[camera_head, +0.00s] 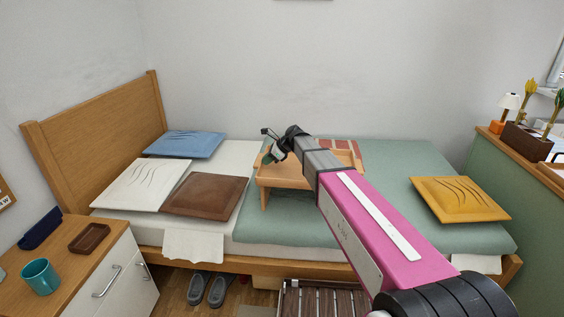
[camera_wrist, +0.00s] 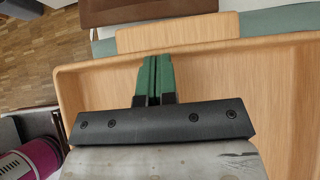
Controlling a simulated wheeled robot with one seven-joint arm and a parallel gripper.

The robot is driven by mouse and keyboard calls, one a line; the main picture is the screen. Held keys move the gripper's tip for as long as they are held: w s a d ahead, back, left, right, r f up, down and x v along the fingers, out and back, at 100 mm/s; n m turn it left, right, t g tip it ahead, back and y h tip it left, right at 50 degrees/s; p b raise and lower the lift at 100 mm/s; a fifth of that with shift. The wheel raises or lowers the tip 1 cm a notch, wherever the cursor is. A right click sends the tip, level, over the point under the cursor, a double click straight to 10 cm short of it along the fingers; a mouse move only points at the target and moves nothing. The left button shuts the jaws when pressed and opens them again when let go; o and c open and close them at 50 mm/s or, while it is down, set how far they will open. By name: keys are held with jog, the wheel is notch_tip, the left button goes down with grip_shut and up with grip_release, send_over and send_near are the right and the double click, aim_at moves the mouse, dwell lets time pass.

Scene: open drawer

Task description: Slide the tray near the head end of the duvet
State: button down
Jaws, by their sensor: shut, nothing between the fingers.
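The wooden bed tray (camera_head: 290,181) stands on short legs on the green duvet (camera_head: 275,226), close to the duvet's left edge at the head end. My gripper (camera_head: 268,158) is over the left end of the tray. In the wrist view my gripper (camera_wrist: 154,62) shows two green fingers pressed together with nothing between them. They point at the tray's end wall (camera_wrist: 270,50), over the tray's inside. I cannot tell whether the fingertips touch that wall. My forearm hides part of the tray's right side.
The wooden headboard (camera_head: 100,118) is at the left. White (camera_head: 143,186), blue (camera_head: 186,144) and brown (camera_head: 206,196) pillows lie between it and the tray. A yellow pillow (camera_head: 459,199) lies at the foot end. A nightstand (camera_head: 92,262) with a teal mug (camera_head: 40,277) stands front left.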

jog(key=shift+a, duration=1.4)
jog(key=shift+d, duration=0.1)
